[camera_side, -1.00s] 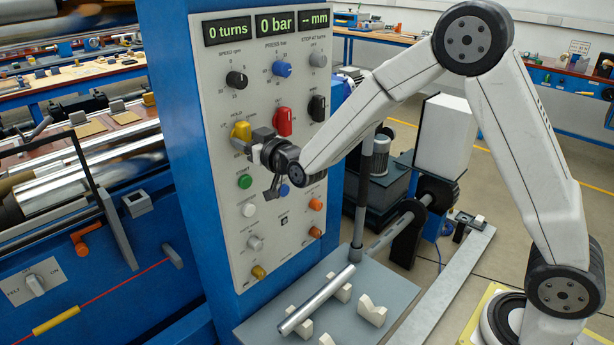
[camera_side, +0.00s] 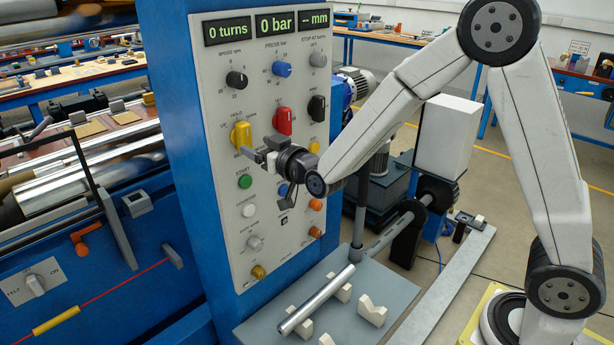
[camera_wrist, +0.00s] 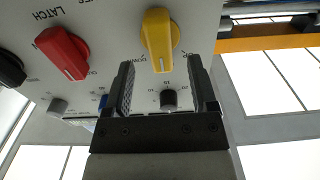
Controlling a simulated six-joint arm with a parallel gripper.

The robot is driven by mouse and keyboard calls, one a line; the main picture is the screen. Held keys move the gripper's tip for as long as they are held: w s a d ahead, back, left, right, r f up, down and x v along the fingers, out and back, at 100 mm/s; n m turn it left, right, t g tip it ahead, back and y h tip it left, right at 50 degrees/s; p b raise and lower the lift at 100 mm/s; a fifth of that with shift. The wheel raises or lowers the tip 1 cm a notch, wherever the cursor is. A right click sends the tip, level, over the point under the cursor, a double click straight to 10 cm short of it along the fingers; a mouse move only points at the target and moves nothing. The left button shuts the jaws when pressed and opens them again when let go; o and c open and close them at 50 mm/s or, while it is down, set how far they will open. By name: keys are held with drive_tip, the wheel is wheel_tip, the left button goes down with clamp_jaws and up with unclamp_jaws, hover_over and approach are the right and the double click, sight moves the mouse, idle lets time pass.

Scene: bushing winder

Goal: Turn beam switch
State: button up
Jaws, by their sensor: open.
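The yellow switch (camera_side: 240,134) sits on the left of the control panel, with a HOLD label above it. In the wrist view the yellow switch (camera_wrist: 158,40) is at the top centre, its white pointer line toward the picture's bottom, on the side of the black speed knob. My gripper (camera_side: 257,155) is open and empty, just in front of and slightly below and right of the switch in the side view. In the wrist view my gripper's fingers (camera_wrist: 160,78) stand apart, with the switch beyond their tips and no contact visible. The BEAM label cannot be read.
The red LATCH switch (camera_side: 283,121) is right of the yellow one; it also shows in the wrist view (camera_wrist: 63,53). The black speed knob (camera_side: 236,80) is above, the green button (camera_side: 245,181) below. A metal rod (camera_side: 317,299) rests on white blocks below the panel.

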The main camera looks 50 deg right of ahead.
drive_tip(key=shift+s, duration=1.7)
drive_tip(key=shift+f, duration=0.1)
drive_tip(key=s+d+f+g, duration=0.2)
drive_tip(key=s+f+g, duration=0.4)
drive_tip(key=s, duration=0.5)
drive_tip(key=s+d+f+g, duration=0.3)
drive_tip(key=s+f+g, duration=0.3)
drive_tip(key=s+g, duration=0.3)
drive_tip(key=s, duration=0.3)
drive_tip(key=shift+f, duration=0.4)
drive_tip(key=shift+w, duration=0.2)
